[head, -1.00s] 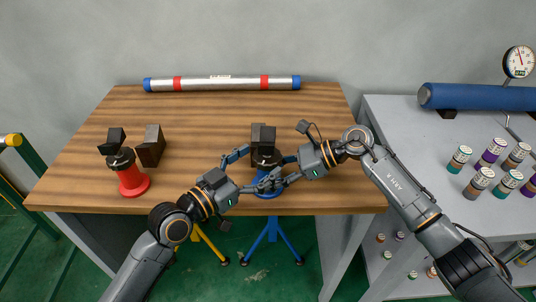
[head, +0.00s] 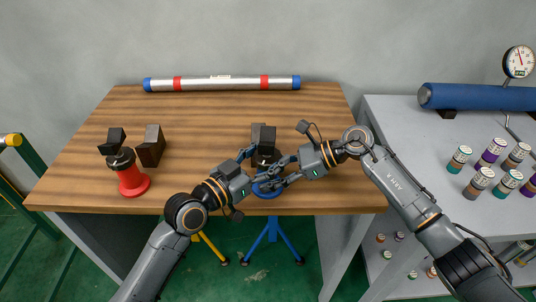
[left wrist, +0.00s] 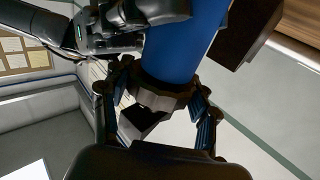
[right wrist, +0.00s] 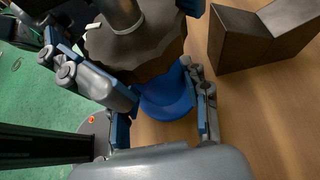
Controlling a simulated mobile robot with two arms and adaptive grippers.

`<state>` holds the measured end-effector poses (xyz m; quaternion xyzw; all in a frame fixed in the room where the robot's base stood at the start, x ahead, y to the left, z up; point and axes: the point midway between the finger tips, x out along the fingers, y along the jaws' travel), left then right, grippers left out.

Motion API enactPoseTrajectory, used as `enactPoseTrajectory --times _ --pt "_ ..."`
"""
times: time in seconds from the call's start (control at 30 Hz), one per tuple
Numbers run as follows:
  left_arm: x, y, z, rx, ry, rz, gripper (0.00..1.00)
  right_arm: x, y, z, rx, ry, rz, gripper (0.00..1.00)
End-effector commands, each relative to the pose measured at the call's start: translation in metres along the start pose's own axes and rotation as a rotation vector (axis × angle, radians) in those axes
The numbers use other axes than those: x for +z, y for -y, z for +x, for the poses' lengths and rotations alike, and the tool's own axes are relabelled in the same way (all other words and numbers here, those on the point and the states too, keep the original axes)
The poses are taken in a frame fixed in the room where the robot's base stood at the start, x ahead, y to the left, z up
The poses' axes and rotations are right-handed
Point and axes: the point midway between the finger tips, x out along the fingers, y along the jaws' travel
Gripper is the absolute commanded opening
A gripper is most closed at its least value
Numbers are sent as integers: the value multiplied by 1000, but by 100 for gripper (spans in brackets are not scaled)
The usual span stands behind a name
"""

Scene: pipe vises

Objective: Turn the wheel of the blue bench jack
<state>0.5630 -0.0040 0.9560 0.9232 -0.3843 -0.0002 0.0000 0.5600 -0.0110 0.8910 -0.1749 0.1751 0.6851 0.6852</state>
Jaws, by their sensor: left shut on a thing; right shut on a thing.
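The blue bench jack (head: 267,191) stands at the front edge of the wooden table, with a dark wheel (right wrist: 140,45) above its blue body and a dark V-block on top. My left gripper (head: 259,168) is at the wheel from the front left. In the left wrist view its fingers press on opposite sides of the wheel (left wrist: 160,98), below the blue body (left wrist: 183,42). My right gripper (head: 277,172) comes from the right, lower down. In the right wrist view its fingers are closed around the blue body (right wrist: 165,97), under the wheel. The fingers partly hide the jack in the head view.
A red bench jack (head: 131,180) with a dark V-block stands at the left, near a loose dark block (head: 152,146). A silver pipe (head: 221,84) with red bands and blue ends lies along the back. The middle of the table (head: 200,130) is clear.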

Motion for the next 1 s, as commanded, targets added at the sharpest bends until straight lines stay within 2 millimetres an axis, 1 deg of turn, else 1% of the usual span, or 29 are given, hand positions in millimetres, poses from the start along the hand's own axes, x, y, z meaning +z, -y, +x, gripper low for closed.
enactPoseTrajectory --times 0.17,0.5,0.9,0.93,0.97,1.0 --pt "0 -2 1 -48 -3 -2 29 0 -1 1 2 0 1 28" --pt "0 -1 0 -208 -2 -4 29 0 -1 1 3 0 0 28" --pt "0 1 0 -233 1 -1 29 0 -1 1 3 0 0 28" --pt "0 1 0 -233 1 -1 62 0 -1 1 3 0 0 28" --pt "0 1 0 -232 1 -1 68 0 -1 1 3 0 0 28" --pt "0 1 0 -232 1 -1 76 0 -1 1 3 0 0 28"
